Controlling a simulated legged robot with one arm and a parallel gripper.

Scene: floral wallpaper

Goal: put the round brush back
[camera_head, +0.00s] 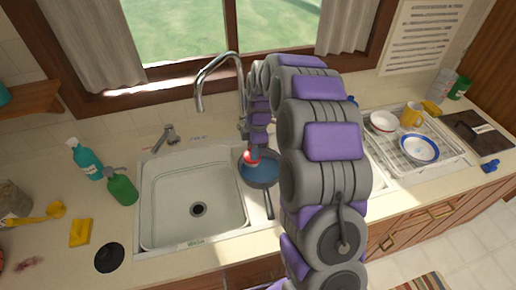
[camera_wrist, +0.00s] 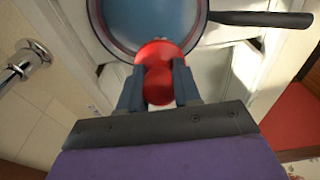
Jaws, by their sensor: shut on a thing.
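My gripper (camera_wrist: 157,92) is shut on a red, rounded knob-like thing (camera_wrist: 160,56), which seems to be the round brush. In the head view the red thing (camera_head: 251,156) is at the inner edge of a blue-bottomed frying pan (camera_head: 262,172), below my gripper. The pan lies over the right side of the sink, its dark handle (camera_head: 269,205) toward the front. In the wrist view the red thing overlaps the pan's rim (camera_wrist: 205,25); I cannot tell whether it touches the pan. Its underside is hidden, and my arm covers much of the right basin.
The left basin (camera_head: 170,205) is empty. The faucet (camera_head: 203,85) arches close behind my gripper. Teal (camera_head: 85,160) and green (camera_head: 121,187) bottles, a yellow sponge (camera_head: 80,232) and a yellow utensil (camera_head: 45,215) are at left. A dish rack (camera_head: 405,152) with dishes is at right.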

